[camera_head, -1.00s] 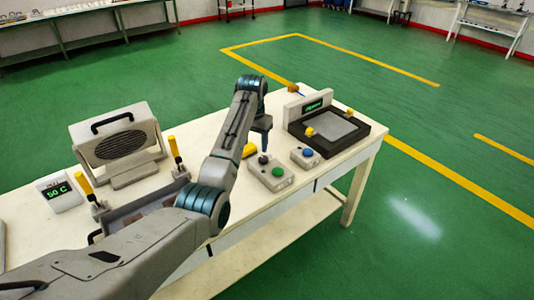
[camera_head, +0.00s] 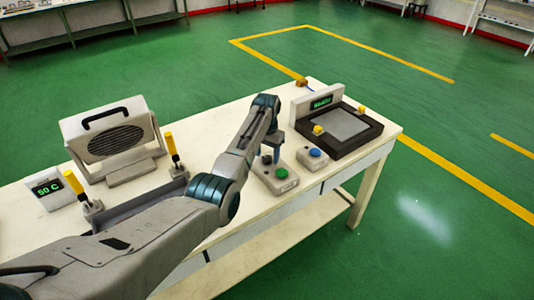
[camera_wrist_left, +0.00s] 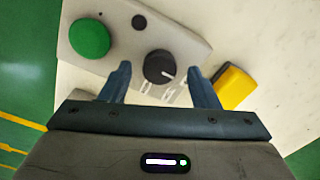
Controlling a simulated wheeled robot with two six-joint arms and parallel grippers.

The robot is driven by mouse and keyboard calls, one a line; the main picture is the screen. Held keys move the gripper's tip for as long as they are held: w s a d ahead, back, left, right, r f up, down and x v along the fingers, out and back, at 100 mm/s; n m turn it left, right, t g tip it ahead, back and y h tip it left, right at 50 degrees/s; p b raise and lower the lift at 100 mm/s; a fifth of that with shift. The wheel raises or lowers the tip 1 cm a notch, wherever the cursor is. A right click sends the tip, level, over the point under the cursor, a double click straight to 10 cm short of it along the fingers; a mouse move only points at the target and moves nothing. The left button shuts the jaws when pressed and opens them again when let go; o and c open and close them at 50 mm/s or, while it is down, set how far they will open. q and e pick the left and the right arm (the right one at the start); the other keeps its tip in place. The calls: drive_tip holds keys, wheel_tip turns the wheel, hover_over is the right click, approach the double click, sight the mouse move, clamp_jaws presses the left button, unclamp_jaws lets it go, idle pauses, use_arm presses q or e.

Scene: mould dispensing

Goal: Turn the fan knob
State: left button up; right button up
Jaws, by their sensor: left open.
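The black round knob (camera_wrist_left: 160,68) with a white pointer line sits on a grey control box (camera_wrist_left: 195,44) beside a green button (camera_wrist_left: 90,38). In the head view the box (camera_head: 286,183) stands on the table, with the knob (camera_head: 266,159) partly behind my gripper. The grey fan unit (camera_head: 112,170) with a round grille stands at the left. My left gripper (camera_wrist_left: 158,85) is open, pointing down over the box. In the wrist view its fingertips lie on either side of the knob's lower part; whether they touch it I cannot tell. My right gripper is out of view.
A blue-button box (camera_head: 312,160) and a dark-framed device (camera_head: 372,138) stand right of the knob box. A temperature display (camera_head: 47,189) and a tray (camera_head: 135,209) with yellow handles are at the left.

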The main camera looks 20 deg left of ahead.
use_arm(q)
drive_tip(key=shift+s+f, duration=0.15)
drive_tip(key=shift+f, duration=0.15)
drive_tip(key=shift+f, duration=0.15)
drive_tip(key=c, duration=1)
